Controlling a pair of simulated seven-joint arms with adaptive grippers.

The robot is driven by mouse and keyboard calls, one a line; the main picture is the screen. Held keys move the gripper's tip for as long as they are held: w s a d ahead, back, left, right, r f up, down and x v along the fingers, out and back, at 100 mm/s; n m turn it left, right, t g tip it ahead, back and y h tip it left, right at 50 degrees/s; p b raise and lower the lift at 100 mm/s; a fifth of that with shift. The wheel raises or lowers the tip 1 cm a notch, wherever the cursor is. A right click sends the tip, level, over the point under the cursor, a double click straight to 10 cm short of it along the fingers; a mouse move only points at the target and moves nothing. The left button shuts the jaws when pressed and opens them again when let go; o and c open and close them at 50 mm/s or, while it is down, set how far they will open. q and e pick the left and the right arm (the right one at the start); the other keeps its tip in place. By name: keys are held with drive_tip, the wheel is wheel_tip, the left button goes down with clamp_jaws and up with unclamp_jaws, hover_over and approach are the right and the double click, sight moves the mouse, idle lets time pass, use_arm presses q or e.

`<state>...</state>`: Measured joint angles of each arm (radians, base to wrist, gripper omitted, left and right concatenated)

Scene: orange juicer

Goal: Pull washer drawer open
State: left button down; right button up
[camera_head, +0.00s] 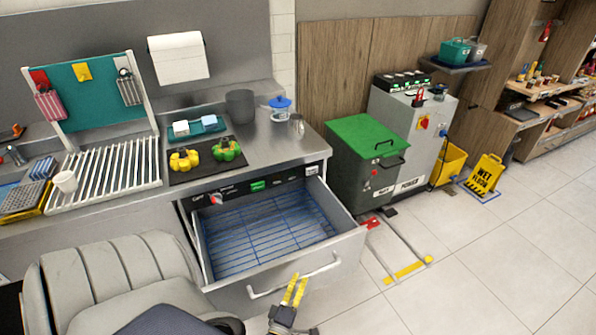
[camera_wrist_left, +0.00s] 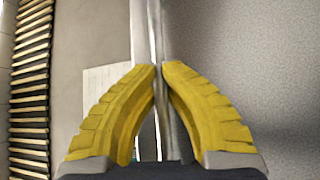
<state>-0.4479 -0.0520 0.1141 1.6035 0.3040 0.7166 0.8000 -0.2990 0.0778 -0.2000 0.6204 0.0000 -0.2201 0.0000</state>
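The washer drawer (camera_head: 330,246) under the steel counter is pulled well out, showing a blue wire rack (camera_head: 262,232) inside. A curved bar handle (camera_head: 318,270) runs across its front. My left gripper (camera_head: 296,285) has yellow fingers and is at the middle of this handle. In the left wrist view, the fingertips (camera_wrist_left: 158,66) are close together, with the thin metal handle (camera_wrist_left: 150,30) between them. The gripper looks shut on the handle. My right gripper is not in view.
A grey padded chair (camera_head: 120,272) stands left of the drawer. A green-lidded bin (camera_head: 362,170) and a grey machine (camera_head: 412,125) stand to the right. Red and yellow floor pieces (camera_head: 405,272) lie nearby. The tiled floor (camera_head: 500,265) at right is mostly clear.

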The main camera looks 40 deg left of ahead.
use_arm(q)
drive_tip(key=shift+w+r, duration=0.1)
drive_tip(key=shift+r, duration=0.05)
drive_tip(key=c, duration=1.4)
unclamp_jaws()
drive_tip(key=v, duration=1.2)
